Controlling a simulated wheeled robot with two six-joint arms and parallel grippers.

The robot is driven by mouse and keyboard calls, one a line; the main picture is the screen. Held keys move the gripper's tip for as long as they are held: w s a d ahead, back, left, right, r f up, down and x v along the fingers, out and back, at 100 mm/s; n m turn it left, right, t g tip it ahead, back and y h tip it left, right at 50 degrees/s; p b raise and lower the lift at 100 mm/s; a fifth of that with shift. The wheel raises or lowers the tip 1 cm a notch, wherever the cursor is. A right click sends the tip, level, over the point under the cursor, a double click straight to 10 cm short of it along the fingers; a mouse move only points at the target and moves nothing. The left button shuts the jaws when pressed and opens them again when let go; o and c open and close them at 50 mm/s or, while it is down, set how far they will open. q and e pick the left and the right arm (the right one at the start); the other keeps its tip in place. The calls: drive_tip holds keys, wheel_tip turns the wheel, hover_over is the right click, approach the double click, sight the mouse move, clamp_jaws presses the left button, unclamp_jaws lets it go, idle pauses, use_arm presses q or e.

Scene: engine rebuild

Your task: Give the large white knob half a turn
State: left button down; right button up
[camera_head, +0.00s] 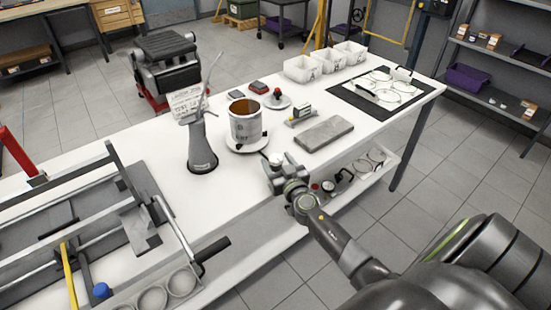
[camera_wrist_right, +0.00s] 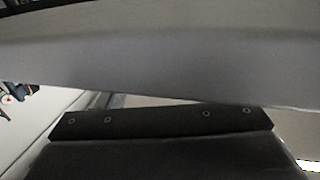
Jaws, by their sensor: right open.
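A small pale rounded piece (camera_head: 275,158), which looks like the white knob, shows at the front edge of the white bench, right by my right gripper (camera_head: 280,168). The gripper is open, and its jaws partly hide this piece; I cannot tell whether they touch it or stand around it. In the right wrist view a large, smooth, pale surface (camera_wrist_right: 160,65) fills the upper part, very close to the dark jaw part; I cannot tell what it is. My left gripper is not in view.
A can (camera_head: 246,122) stands on a white round base (camera_head: 233,146) just behind the gripper. A grey block (camera_head: 325,133) lies to its right, and a dark grey stand (camera_head: 201,150) is on the left. A lower shelf with several small parts runs below the bench edge.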

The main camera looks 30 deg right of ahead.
drive_tip(key=shift+w+d, duration=0.15)
drive_tip(key=shift+w, duration=0.75)
drive_tip(key=c, duration=1)
